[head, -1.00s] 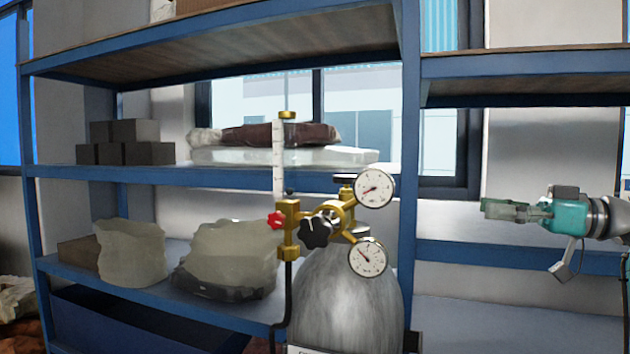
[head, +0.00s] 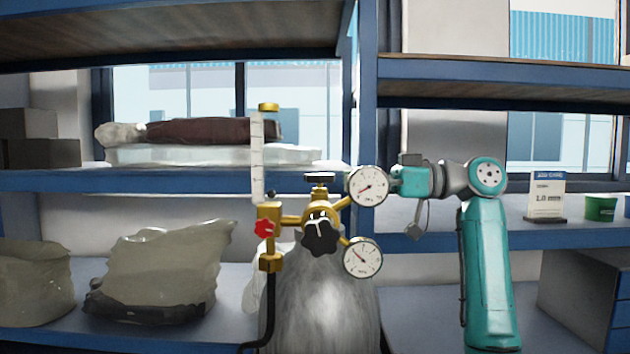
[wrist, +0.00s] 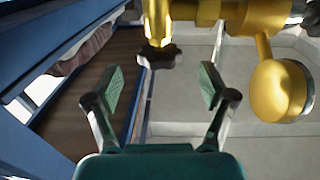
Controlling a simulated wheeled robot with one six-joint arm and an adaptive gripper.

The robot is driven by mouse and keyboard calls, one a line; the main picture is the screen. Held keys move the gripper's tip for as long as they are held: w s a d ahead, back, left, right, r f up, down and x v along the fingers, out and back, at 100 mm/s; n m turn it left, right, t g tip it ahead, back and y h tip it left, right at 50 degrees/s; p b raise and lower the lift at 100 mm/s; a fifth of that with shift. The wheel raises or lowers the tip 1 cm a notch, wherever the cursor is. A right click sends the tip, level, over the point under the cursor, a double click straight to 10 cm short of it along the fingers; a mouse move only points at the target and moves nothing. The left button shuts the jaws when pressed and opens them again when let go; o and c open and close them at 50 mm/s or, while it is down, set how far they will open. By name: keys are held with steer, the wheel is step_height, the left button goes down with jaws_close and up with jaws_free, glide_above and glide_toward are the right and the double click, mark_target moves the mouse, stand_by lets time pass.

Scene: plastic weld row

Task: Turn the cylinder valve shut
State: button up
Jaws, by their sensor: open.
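The grey gas cylinder (head: 325,300) stands at centre in the head view, with brass fittings on top. A flat black handwheel (head: 319,180) sits uppermost on them. Below it is a black lobed knob (head: 319,236), and to the left a small red knob (head: 265,228). My gripper (wrist: 160,82) is open and empty in the wrist view. A dark lobed knob (wrist: 158,56) on a brass stem shows just beyond and between its fingertips; I cannot tell which knob it is. In the head view the gripper's fingers are hidden by the upper gauge.
The upper gauge (head: 367,186) and lower gauge (head: 362,258) stick out right of the fittings. A clear flow tube (head: 257,158) rises at left. Blue shelving (head: 170,182) holding bags and blocks stands behind. A sign (head: 546,196) and green cup (head: 601,208) are at right.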

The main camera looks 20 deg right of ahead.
mark_target(319, 180)
steer(key=shift+x, duration=3.05)
steer(key=c, duration=1.2)
steer(key=shift+o, duration=0.2)
steer(key=shift+t, duration=0.3)
